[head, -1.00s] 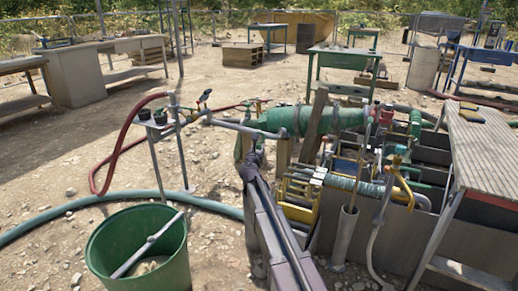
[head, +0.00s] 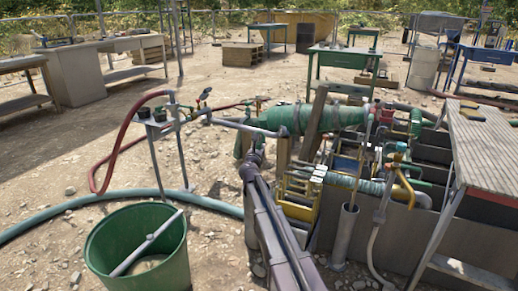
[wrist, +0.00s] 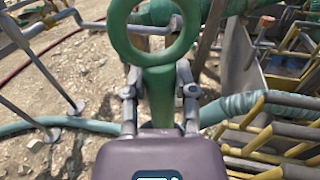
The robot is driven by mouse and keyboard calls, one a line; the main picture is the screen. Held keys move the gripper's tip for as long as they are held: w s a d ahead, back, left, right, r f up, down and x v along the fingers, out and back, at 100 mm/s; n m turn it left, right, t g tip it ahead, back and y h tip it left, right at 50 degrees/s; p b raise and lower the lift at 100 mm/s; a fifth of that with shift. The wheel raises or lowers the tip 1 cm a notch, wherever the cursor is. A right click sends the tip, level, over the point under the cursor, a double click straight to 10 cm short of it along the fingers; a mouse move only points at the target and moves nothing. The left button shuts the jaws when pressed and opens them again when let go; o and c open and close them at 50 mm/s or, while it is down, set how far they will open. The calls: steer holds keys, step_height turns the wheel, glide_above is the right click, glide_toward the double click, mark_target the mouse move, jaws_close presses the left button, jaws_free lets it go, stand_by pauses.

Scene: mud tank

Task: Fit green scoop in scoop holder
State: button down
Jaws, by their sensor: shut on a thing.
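In the wrist view, my gripper (wrist: 159,84) is shut on the green scoop (wrist: 158,102), with one finger on each side of its narrow green part. A large green ring on the scoop stands beyond the fingertips. In the head view, my gripper (head: 253,158) is at the far end of my arm, left of the big green pipe; the scoop is mostly hidden there. I cannot tell for certain which thing is the scoop holder. An upright grey tube (head: 346,232) with a rod in it stands right of my arm.
A green bucket (head: 137,222) with a stick across it stands at front left. A thin stand (head: 160,145) with dark cups is left of my gripper. Green pipes (head: 318,119), yellow rails (head: 298,190) and a tank crowd the right. A teal hose (head: 90,202) crosses the ground.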

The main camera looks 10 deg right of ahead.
steer(key=shift+f+b, duration=0.6)
steer(key=shift+b, duration=0.05)
stand_by(0.5)
steer(key=shift+c, duration=1.8)
jaws_free()
steer(key=shift+s, duration=0.1)
steer(key=v, duration=1.2)
